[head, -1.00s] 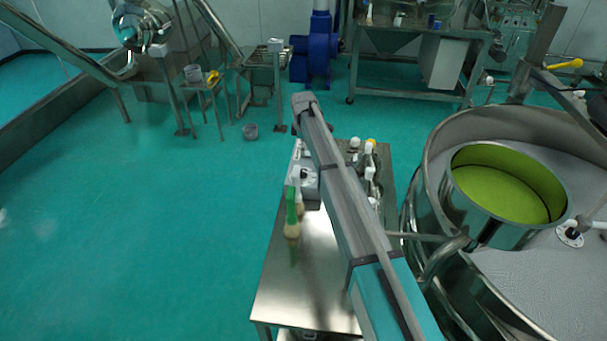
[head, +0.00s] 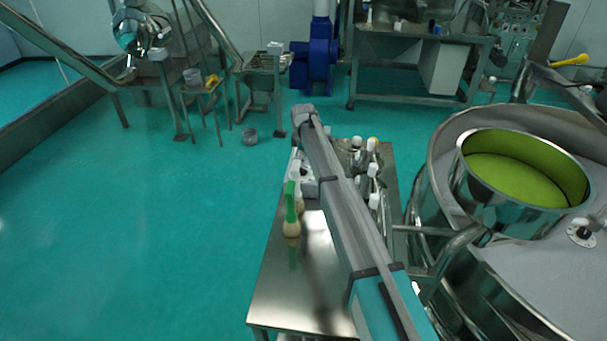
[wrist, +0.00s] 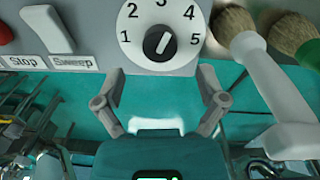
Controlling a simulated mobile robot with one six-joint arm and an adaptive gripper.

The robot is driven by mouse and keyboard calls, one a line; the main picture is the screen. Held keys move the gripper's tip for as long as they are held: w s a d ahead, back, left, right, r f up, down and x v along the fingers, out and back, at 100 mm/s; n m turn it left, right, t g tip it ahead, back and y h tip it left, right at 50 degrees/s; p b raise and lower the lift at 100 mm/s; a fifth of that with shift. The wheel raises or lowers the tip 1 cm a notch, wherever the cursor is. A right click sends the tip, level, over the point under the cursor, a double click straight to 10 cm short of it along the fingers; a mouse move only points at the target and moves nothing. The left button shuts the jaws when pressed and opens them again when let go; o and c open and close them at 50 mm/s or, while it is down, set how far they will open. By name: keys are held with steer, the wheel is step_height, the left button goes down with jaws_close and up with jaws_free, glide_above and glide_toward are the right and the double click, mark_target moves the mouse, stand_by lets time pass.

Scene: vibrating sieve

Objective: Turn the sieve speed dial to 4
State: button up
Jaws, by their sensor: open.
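The speed dial (wrist: 135,55) is a white disc marked 1 to 5 at the top of the wrist view. Its black knob (wrist: 152,43) has a white pointer line slanting up and right, roughly toward the 4. My gripper (wrist: 161,73) is open, its two fingers spread just below the dial, nothing between them. I cannot tell how far the tips are from the panel. In the head view the control box (head: 307,187) stands on the steel table, partly behind my arm; its dial face cannot be made out, and my gripper is hidden there.
Left of the dial are switches labelled Stop (wrist: 22,62) and Sweep (wrist: 73,62). Bottles (head: 372,185) crowd the steel table (head: 290,290), whose front is clear. The large round sieve (head: 445,150) is at right.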

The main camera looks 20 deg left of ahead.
mark_target(303, 169)
steer(key=shift+w+f+b, duration=0.1)
steer(key=shift+f+b, duration=2.3)
steer(key=shift+f, duration=0.25)
steer(key=c, duration=1.2)
steer(key=shift+o, duration=0.2)
steer(key=shift+m, duration=2.3)
